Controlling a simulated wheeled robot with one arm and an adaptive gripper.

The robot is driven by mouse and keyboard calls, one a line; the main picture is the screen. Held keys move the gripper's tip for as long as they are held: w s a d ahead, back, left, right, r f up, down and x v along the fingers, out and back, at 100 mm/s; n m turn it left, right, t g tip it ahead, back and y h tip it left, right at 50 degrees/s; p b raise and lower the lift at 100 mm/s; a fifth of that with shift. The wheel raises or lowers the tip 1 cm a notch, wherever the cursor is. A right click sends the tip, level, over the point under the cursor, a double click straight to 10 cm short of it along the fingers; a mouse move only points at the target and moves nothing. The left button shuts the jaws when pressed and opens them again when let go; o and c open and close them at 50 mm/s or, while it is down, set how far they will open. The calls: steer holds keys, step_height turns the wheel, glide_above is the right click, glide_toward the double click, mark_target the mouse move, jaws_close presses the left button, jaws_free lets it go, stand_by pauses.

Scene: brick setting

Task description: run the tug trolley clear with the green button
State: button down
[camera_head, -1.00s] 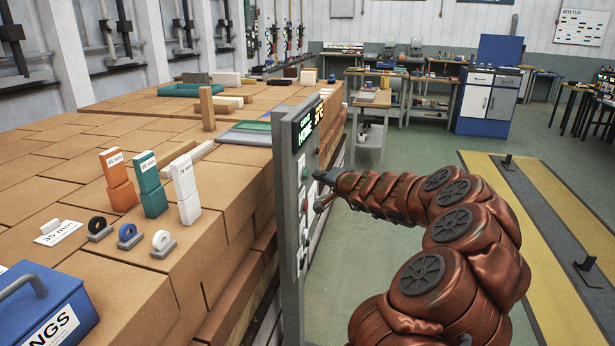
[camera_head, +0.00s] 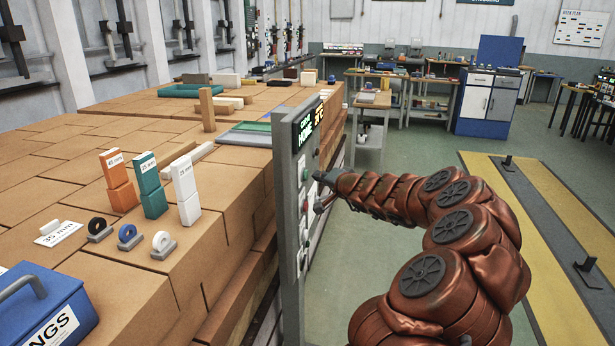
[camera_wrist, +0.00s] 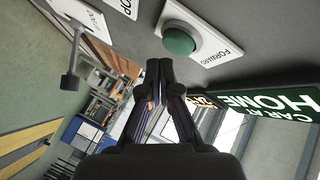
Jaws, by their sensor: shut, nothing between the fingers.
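A green button (camera_wrist: 179,41) on a white plate marked FORWARD sits on the grey control panel in the wrist view. In the head view the panel (camera_head: 287,205) stands edge-on beside the brick stack. My gripper (camera_wrist: 159,66) is shut and empty, its tips just below the green button in the wrist view; whether they touch the panel is unclear. In the head view my gripper (camera_head: 320,190) is at the panel's right face. A lit display (camera_wrist: 265,104) reads CAR AT HOME. I cannot make out the tug trolley for certain.
In the wrist view a lever-like dark knob (camera_wrist: 70,82) sticks out from the panel at left. Brick stacks with coloured blocks (camera_head: 152,185) and a blue case (camera_head: 45,308) lie left of the panel. Green floor (camera_head: 400,250) and yellow strips are open to the right.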

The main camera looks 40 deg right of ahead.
steer(key=shift+w+a+f+b, duration=0.1)
steer(key=shift+w+a+b, duration=0.2)
steer(key=shift+b, duration=0.3)
steer(key=shift+w+a+b, duration=0.25)
steer(key=shift+w+b, duration=0.2)
steer(key=shift+b, duration=0.1)
stand_by(0.8)
steer(key=shift+s+d, duration=0.1)
steer(key=shift+s, duration=0.05)
stand_by(0.3)
steer(key=shift+s+d, duration=0.4)
steer(key=shift+s, duration=0.15)
